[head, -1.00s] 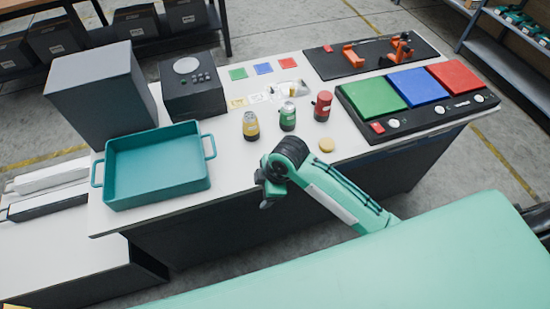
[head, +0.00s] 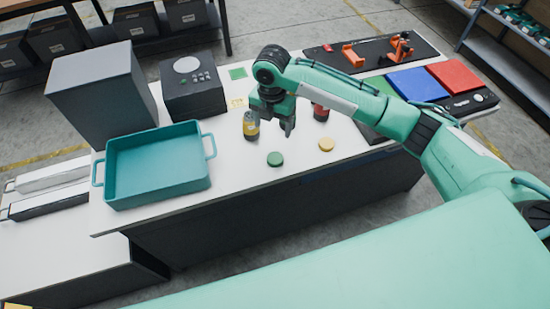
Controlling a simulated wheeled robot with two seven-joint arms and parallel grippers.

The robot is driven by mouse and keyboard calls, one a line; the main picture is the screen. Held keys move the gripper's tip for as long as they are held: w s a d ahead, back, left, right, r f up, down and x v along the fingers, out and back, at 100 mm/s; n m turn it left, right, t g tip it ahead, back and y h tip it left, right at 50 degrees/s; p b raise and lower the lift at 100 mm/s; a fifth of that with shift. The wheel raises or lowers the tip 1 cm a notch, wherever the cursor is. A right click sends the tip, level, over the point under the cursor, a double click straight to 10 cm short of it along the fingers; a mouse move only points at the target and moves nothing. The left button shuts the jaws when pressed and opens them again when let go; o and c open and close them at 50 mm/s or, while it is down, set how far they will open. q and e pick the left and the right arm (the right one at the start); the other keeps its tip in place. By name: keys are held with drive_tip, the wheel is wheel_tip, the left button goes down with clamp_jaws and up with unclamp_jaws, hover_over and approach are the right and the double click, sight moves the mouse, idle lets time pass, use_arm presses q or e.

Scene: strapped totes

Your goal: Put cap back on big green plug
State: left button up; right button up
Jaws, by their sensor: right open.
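A round green cap (head: 274,158) lies on the white table near its front edge. My right gripper (head: 277,124) is open, pointing down, behind the cap and over the row of plugs. The green plug is not visible now; the gripper covers the spot where it stood earlier. A yellow plug (head: 251,127) stands upright just left of the gripper. A red plug (head: 321,112) stands to the right, partly covered by my arm. A yellow cap (head: 326,144) lies right of the green cap. My left gripper is not in view.
A teal tote (head: 150,187) stands at the left, with a dark grey box (head: 100,105) and a black device (head: 193,95) behind it. Coloured panels (head: 455,77) and a black board with orange parts (head: 355,56) are at the right. The table front around the caps is clear.

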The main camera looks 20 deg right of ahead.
drive_tip(key=p, duration=0.2)
hover_over(275, 158)
drive_tip(key=f, duration=0.8)
drive_tip(key=shift+w+a+f, duration=0.25)
drive_tip(key=shift+w+f, duration=0.05)
drive_tip(key=shift+f, duration=0.05)
drive_tip(key=shift+s+f+p, duration=0.1)
drive_tip(key=shift+f+p, duration=0.2)
drive_tip(key=shift+p, duration=0.05)
drive_tip(key=f, duration=0.1)
drive_tip(key=f+p, duration=0.1)
drive_tip(key=f, duration=0.1)
drive_tip(key=shift+s+d+f+p, duration=0.2)
drive_tip(key=shift+d+f+p, duration=0.05)
drive_tip(key=shift+f+p, duration=0.05)
drive_tip(key=shift+f, duration=0.5)
drive_tip(key=c, duration=1)
